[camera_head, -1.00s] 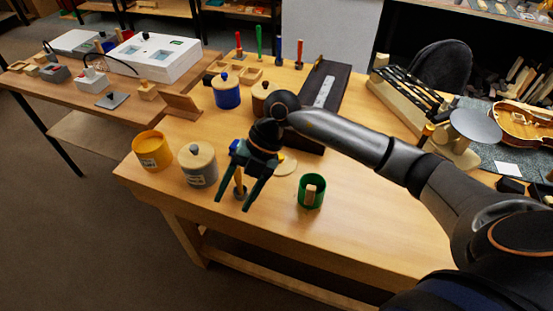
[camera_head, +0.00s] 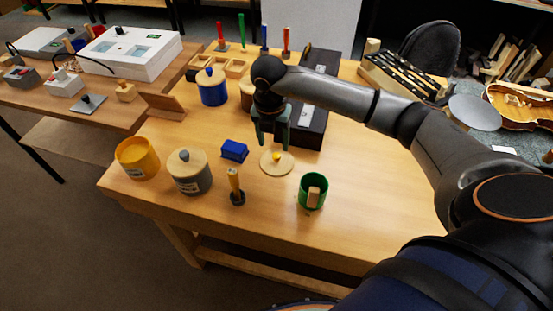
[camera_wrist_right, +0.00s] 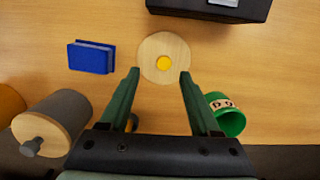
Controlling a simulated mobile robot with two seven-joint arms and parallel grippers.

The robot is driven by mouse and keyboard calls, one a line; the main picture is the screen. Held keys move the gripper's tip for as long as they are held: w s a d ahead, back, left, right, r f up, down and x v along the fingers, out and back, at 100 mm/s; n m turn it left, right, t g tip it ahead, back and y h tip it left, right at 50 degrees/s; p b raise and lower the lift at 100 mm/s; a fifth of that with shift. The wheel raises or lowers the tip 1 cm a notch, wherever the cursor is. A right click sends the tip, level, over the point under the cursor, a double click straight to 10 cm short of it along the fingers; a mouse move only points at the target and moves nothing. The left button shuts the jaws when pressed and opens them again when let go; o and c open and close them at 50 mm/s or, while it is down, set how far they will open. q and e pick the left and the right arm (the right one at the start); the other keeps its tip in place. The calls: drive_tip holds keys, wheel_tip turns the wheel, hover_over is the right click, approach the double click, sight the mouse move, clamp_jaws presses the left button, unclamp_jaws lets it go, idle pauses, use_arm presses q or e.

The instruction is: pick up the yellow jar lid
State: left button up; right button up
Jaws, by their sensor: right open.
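The yellow jar lid (camera_head: 277,163) is a round, light wooden disc with a yellow knob, lying flat on the bench. In the right wrist view the lid (camera_wrist_right: 151,60) lies just beyond the fingertips, roughly between their lines. My right gripper (camera_head: 272,146) is open and empty, pointing down above the lid. The open yellow jar (camera_head: 138,160) stands at the left front of the bench without a lid. My left gripper is not in view.
A blue block (camera_head: 234,150) lies left of the lid. A grey lidded jar (camera_head: 190,177), an upright wooden-handled tool (camera_head: 236,188) and a green cup (camera_head: 313,192) stand nearer the front edge. A black box (camera_head: 309,131) is behind the lid. The bench's right front is clear.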

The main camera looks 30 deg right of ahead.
sight(277, 155)
drive_tip(key=f, duration=0.3)
drive_tip(key=d+f, duration=0.1)
drive_tip(key=f, duration=0.1)
drive_tip(key=shift+s+f+p, duration=0.1)
drive_tip(key=shift+f+p, duration=0.05)
drive_tip(key=shift+p, duration=0.15)
clamp_jaws()
